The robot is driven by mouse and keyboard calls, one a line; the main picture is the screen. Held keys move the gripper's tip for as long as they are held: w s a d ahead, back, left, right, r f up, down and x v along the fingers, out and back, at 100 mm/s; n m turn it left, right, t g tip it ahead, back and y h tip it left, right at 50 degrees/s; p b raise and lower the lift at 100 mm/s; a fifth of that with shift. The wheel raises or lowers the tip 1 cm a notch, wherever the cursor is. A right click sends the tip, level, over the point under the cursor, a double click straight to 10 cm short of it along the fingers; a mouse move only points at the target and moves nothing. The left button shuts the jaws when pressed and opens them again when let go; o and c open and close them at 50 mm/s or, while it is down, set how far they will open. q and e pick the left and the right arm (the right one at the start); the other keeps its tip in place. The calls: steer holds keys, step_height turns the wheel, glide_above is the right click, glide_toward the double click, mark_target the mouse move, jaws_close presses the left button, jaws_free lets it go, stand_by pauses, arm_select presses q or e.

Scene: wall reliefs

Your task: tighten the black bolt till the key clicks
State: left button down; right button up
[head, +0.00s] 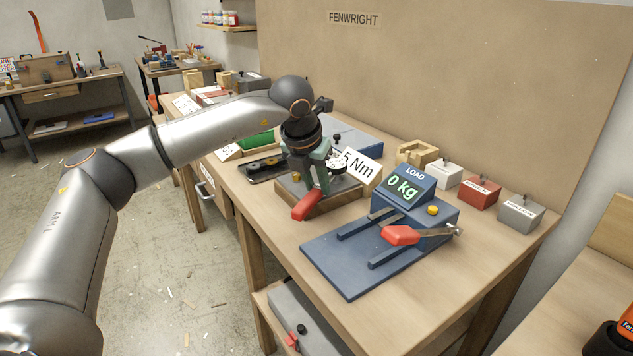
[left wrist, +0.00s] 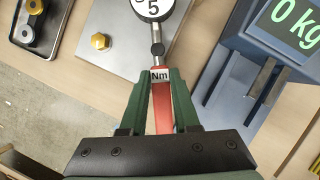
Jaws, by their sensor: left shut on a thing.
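The key has a red handle (head: 305,206) and a round white dial (head: 337,167). My left gripper (head: 318,185) is shut on the handle. In the left wrist view the green fingers (left wrist: 160,95) lie on both sides of the red handle (left wrist: 162,105), with its "Nm" label between them. A thin neck leads to the dial (left wrist: 153,7), which is cut off by the top edge. The key lies over a grey plate on a wooden block (head: 322,207). A brass bolt (left wrist: 100,42) stands on the plate. I cannot make out the black bolt or whether the key sits on it. My right gripper is not in view.
A blue stand (head: 340,270) reading "0 kg" is close on the right, with a red-handled tool (head: 400,235) on it. A "5 Nm" sign (head: 361,165) stands behind. White, red and grey blocks line the back. A black tray (head: 262,168) is on the left.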

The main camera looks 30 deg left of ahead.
arm_select(q)
steer(key=shift+a+m, duration=0.25)
steer(key=shift+m, duration=0.15)
stand_by(0.6)
steer(key=shift+a+m+h+p, duration=0.5)
steer(key=shift+a+m+p, duration=0.15)
steer(key=shift+a+m, duration=0.15)
stand_by(1.1)
steer(key=shift+w+a+r+m+h+p, duration=0.15)
steer(key=shift+a+m+h+p, duration=0.35)
steer(key=shift+a+m+p, duration=0.6)
stand_by(2.2)
steer(key=shift+d, duration=0.15)
steer(key=shift+d+n+y, duration=0.4)
steer(key=shift+d+n, duration=0.2)
steer(key=shift+n, duration=0.1)
steer(key=shift+r+p, duration=1.95)
steer(key=shift+r, duration=0.5)
